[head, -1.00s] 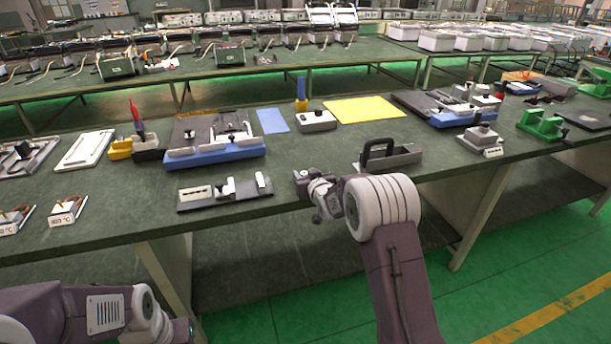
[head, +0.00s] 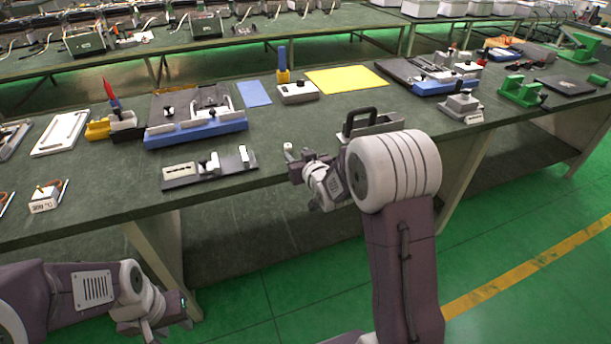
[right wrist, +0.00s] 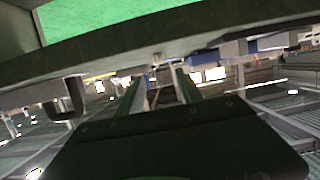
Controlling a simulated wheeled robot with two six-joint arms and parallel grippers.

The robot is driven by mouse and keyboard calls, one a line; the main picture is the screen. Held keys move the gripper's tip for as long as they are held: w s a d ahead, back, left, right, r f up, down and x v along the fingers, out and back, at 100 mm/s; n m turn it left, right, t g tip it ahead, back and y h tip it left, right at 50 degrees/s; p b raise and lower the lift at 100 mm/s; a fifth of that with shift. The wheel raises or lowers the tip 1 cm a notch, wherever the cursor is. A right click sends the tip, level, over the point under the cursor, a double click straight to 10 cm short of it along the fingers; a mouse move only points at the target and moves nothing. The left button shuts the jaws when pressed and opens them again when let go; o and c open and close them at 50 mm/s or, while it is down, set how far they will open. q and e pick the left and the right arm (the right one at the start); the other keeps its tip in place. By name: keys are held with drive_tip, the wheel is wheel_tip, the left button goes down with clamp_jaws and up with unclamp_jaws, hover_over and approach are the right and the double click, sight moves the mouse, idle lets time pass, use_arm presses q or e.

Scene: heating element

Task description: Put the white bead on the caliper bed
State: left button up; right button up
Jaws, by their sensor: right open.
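The dark plate with white blocks (head: 210,168), which looks like the caliper bed, lies near the table's front edge. My right gripper (head: 296,166) is at the table's front edge, to the right of this plate. In the right wrist view its two fingers (right wrist: 160,80) are apart with nothing held between them. A small pale thing (right wrist: 158,57) shows just beyond the fingertips, by the table edge; I cannot tell if it is the white bead. My left gripper (head: 150,322) hangs low in front of the table, and its finger opening is unclear.
A grey tray with a dark handle (head: 372,124) stands just behind my right arm. A blue-based fixture (head: 195,133) is behind the dark plate, and a small white heater block (head: 45,198) is at left. Blue (head: 254,94) and yellow (head: 345,79) mats lie behind.

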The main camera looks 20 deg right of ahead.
drive_tip(key=s+f+g, duration=0.4)
drive_tip(key=s, duration=0.6)
drive_tip(key=s+a+f+g, duration=0.1)
drive_tip(key=s+f+g, duration=0.3)
drive_tip(key=s, duration=0.7)
drive_tip(key=s+a+f+g, duration=0.1)
drive_tip(key=s+f+g, duration=0.3)
drive_tip(key=s, duration=0.6)
drive_tip(key=shift+s+a+f+m+g, duration=0.15)
drive_tip(key=shift+s+m+g, duration=0.2)
drive_tip(key=shift+g, duration=0.35)
drive_tip(key=shift+o, duration=0.6)
